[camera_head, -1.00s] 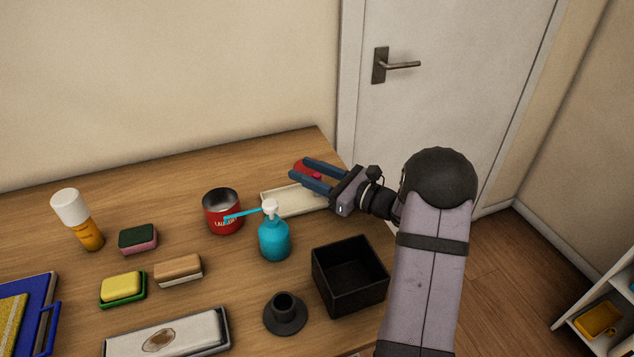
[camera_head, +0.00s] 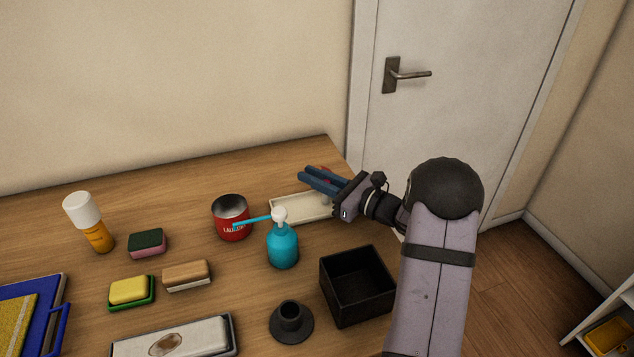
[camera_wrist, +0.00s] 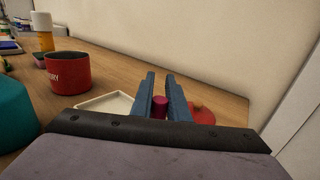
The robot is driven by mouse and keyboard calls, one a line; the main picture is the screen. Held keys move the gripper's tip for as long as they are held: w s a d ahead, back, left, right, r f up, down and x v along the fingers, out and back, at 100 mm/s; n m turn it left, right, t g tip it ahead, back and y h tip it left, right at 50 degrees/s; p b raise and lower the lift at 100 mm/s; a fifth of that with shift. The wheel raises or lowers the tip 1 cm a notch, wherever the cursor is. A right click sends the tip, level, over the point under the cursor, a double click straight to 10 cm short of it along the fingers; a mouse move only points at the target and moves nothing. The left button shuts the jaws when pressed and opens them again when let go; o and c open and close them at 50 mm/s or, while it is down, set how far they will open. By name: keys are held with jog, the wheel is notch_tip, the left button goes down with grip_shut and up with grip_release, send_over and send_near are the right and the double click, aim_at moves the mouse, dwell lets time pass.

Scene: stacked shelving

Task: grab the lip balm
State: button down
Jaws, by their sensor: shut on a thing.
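The lip balm looks to be the small magenta cylinder (camera_wrist: 159,106) between my fingers in the wrist view. In the head view the fingers hide it. My gripper (camera_head: 302,176) reaches left over the back right of the table, by the cream tray (camera_head: 285,213). In the wrist view my gripper (camera_wrist: 161,78) has both blue fingers against the sides of the cylinder, shut on it. Whether the cylinder still touches the table is not clear.
A round red object (camera_wrist: 203,115) lies just right of the fingers in the wrist view. A red mug (camera_head: 232,222), a teal pump bottle (camera_head: 283,247) and a black open box (camera_head: 356,300) stand nearby. A white-capped bottle (camera_head: 97,236) stands far left. The table behind the mug is clear.

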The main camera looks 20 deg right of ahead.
notch_tip(320, 180, up, 10)
jog(key=shift+f, duration=0.2)
